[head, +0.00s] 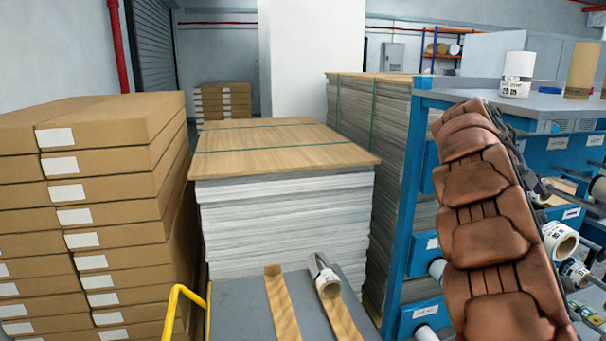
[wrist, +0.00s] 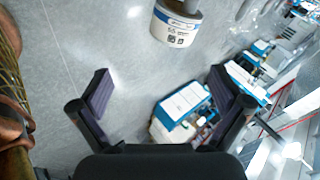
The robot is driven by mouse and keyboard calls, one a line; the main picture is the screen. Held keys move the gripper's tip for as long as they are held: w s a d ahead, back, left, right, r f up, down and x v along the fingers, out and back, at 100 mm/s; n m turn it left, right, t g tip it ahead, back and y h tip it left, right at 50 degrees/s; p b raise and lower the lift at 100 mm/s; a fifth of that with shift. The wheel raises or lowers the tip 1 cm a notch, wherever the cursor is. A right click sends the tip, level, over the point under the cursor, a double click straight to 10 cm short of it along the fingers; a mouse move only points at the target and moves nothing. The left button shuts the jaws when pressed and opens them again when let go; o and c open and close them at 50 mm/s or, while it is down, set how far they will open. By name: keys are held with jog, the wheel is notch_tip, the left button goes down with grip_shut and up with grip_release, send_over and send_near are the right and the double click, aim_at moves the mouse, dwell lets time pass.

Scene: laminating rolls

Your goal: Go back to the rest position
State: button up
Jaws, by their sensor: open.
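My gripper (wrist: 162,92) is open in the wrist view, with its two dark pads wide apart and nothing between them. In the head view my brown padded arm crosses the right side, and I cannot make out the gripper there. A white roll (head: 560,240) sits on the machine's side to the right of my arm.
A blue machine frame (head: 400,240) stands close to my arm, with a white roll (head: 516,75) and a brown roll (head: 581,70) on top. Stacked brown boxes (head: 90,210) fill the left. A sheet pallet (head: 285,220) stands ahead. A yellow handle (head: 172,305) rises at the bottom.

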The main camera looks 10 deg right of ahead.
jog(key=s+a+f+n+y, duration=0.2)
jog(key=s+a+f+n, duration=0.15)
jog(key=a+n, duration=0.35)
jog(key=s+a+f+n+t+y, duration=0.15)
jog(key=s+a+n, duration=0.25)
jog(key=a, duration=0.6)
jog(key=s+a+f+n+g+y, duration=0.1)
jog(key=s+a+f+n, duration=0.3)
jog(key=a+n, duration=0.3)
jog(key=s+a+f+n+y, duration=0.2)
jog(key=s+a+f+n, duration=0.4)
jog(key=a, duration=0.4)
jog(key=s+a+f+n+y, duration=0.2)
jog(key=s+a+f+n, duration=0.4)
jog(key=s+a+n, duration=0.3)
jog(key=shift+s+a, duration=0.4)
jog(key=shift+s, duration=0.5)
